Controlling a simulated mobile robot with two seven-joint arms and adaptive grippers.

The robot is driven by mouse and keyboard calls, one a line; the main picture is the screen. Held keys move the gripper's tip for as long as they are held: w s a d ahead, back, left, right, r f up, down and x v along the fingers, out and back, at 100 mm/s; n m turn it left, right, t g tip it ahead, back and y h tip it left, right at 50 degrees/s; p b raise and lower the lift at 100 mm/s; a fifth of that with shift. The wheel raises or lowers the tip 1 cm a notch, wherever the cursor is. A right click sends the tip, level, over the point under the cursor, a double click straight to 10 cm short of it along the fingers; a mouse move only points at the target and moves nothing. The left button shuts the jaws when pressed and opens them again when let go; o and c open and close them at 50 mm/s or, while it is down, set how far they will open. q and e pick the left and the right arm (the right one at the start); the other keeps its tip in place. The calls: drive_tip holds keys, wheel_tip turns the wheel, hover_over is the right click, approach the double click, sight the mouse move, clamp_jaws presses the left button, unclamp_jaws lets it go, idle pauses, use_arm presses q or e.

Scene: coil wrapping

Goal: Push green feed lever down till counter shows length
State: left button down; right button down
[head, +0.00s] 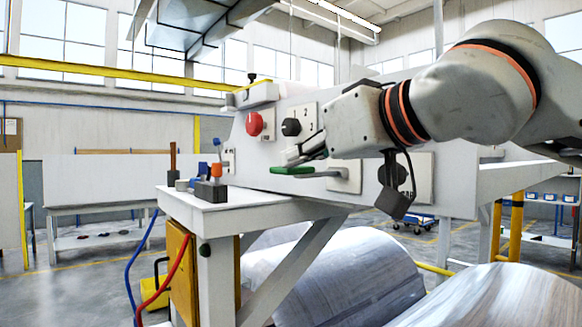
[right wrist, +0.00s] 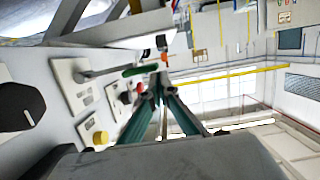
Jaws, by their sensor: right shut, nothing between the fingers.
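The green feed lever (head: 292,170) sticks out to the left from a pale plate on the machine's front panel. It lies about level in the head view. Its green grip also shows in the right wrist view (right wrist: 141,70), at the end of a grey shaft. My right gripper (head: 291,156) is shut and empty. Its fingertips are just above the green grip in the head view; whether they touch it I cannot tell. In the right wrist view the closed fingertips (right wrist: 158,80) are beside the grip's end. My left gripper is not in view. I cannot make out a counter reading.
A red button (head: 254,123) and a black knob (head: 291,127) sit on the panel above the lever. A white side table (head: 235,206) with small blocks stands to the left. Large metal coils (head: 345,275) lie below. The air left of the lever is free.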

drive_tip(key=v, duration=0.7)
drive_tip(key=shift+s, duration=0.15)
idle(0.4)
